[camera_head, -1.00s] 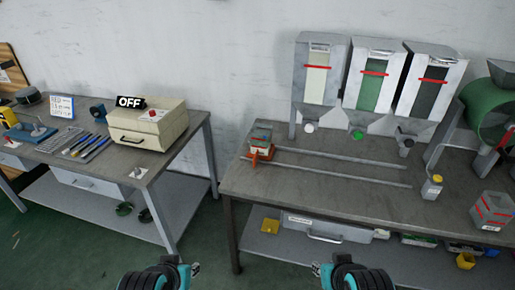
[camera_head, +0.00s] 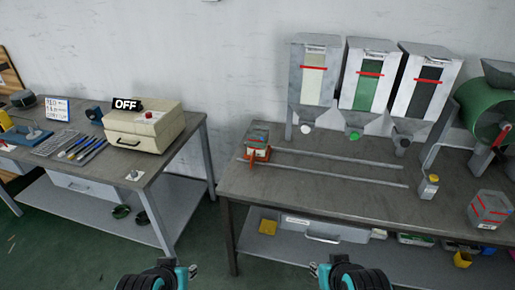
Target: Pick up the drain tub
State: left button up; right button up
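No label marks the drain tub, so I cannot tell which container it is. A grey box-shaped container with red lines (camera_head: 489,209) stands at the right end of the right bench. A yellow tub (camera_head: 462,259) is low under the bench at right. My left gripper (camera_head: 193,271) and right gripper (camera_head: 314,268) are at the bottom edge, in front of the benches and away from these containers. Their fingers are too small and cut off to judge.
Three hoppers (camera_head: 315,80) stand at the back of the right bench (camera_head: 290,200), with a green drum machine (camera_head: 485,110) at right. The left bench holds a beige box (camera_head: 145,125) with an OFF sign, and tools. A floor gap separates the benches.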

aim_at(258, 141)
jog(key=i+l+z, duration=0.3)
jog(key=i, duration=0.25)
jog(key=i+z, duration=0.3)
jog(key=i, duration=0.25)
